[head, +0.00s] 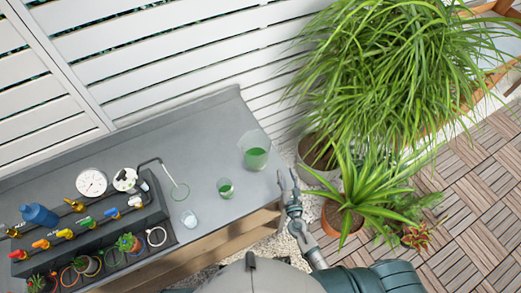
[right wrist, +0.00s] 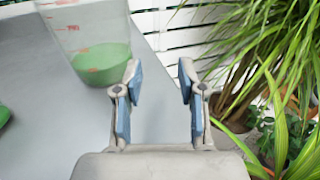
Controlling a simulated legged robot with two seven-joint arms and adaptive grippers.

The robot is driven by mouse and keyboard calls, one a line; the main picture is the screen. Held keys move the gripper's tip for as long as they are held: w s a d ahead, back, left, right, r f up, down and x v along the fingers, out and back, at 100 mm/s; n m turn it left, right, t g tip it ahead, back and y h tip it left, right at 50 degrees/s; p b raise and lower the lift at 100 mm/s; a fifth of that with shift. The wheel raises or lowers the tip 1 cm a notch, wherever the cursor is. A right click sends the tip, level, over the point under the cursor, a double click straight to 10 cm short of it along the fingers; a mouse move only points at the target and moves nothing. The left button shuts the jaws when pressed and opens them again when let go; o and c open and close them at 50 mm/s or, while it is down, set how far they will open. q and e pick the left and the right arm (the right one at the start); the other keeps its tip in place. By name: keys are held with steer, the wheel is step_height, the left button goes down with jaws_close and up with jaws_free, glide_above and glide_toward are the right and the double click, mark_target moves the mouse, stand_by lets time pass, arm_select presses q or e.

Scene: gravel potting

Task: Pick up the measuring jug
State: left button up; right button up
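The measuring jug (head: 254,149) is clear, with green contents at the bottom. It stands upright near the right end of the grey bench. In the right wrist view the jug (right wrist: 92,42) is at the upper left, with red marks on its wall and its top cut off by the frame. My right gripper (head: 288,176) is open and empty, just off the bench's right edge, to the lower right of the jug. In the right wrist view its fingers (right wrist: 160,72) are spread, with the jug apart from them to the left. My left gripper is not in view.
A small glass (head: 225,188) with green contents and a pale glass (head: 189,218) stand on the bench (head: 215,130). A pipe rack with coloured valves (head: 85,222) and a gauge (head: 91,183) fills the left. Potted plants (head: 345,217) crowd the right. A white slatted fence (head: 180,60) stands behind.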

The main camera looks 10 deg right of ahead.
mark_target(279, 153)
steer(key=w, duration=0.2)
steer(key=w+a, duration=0.1)
steer(key=w, duration=0.2)
steer(key=shift+w+a+r, duration=0.1)
steer(key=shift+w+a, duration=0.25)
steer(key=shift+w, duration=0.2)
steer(key=w, duration=0.3)
steer(key=w+d+p, duration=0.1)
steer(key=shift+w+d+r, duration=0.1)
steer(key=shift+w+r, duration=0.15)
steer(key=shift+w+d, duration=0.15)
steer(key=shift+d, duration=0.05)
steer(key=shift+a, duration=0.45)
jaws_close()
